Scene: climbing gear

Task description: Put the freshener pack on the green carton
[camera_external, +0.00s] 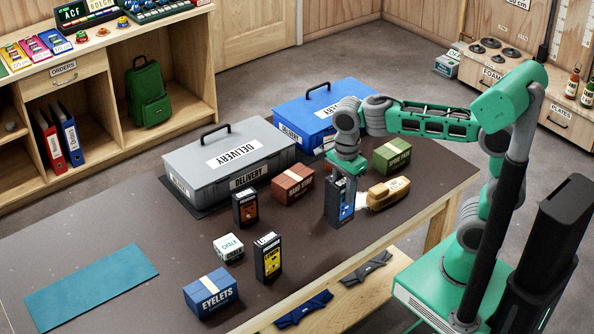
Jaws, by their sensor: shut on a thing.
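My gripper (343,178) points down over the right part of the dark table. It is shut on the top of an upright dark pack with a blue label (341,208). The label is too small to read, so I cannot tell for sure that this is the freshener pack. Whether the pack's base touches the table is unclear. The green carton (392,155) stands to the right and farther back, with a pale band over its top and its top free. Similar dark packs stand to the left, one with an orange label (245,208) and one with a yellow label (268,258).
A red-brown carton (292,184), a grey delivery box (228,160) and a blue delivery box (318,108) stand nearby. A blue carton (210,293) and teal mat (90,287) are at the left.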

